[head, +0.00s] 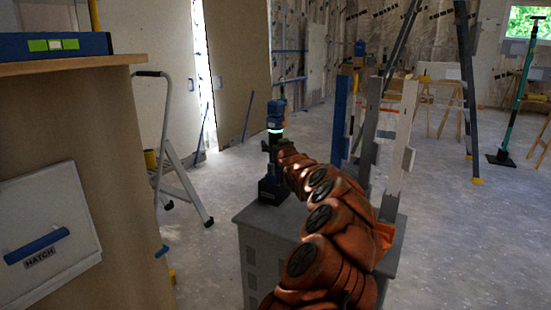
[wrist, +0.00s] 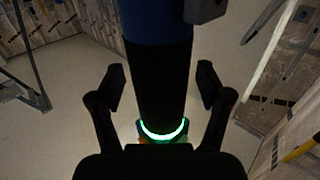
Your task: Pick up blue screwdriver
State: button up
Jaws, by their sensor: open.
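The blue screwdriver (head: 275,110) is an upright power tool with a blue head, a glowing ring and a black foot, standing on a grey cabinet (head: 268,255). My gripper (head: 274,146) is at its body, just below the glowing ring in the head view. In the wrist view the screwdriver (wrist: 158,25) shows a blue end, a black body and a green lit ring. It stands between the two fingers of my gripper (wrist: 160,76), which are open with a visible gap on each side. My arm hides part of the cabinet top.
Upright blue, grey and white posts (head: 401,140) stand at the cabinet's right side. A wooden unit with a hatch panel (head: 45,235) and a spirit level (head: 55,46) is at the left. A stepladder (head: 180,165) stands behind it. Open concrete floor lies to the right.

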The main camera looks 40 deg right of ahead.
jog(key=shift+c, duration=0.5)
grip_shut()
jog(key=shift+r, duration=0.1)
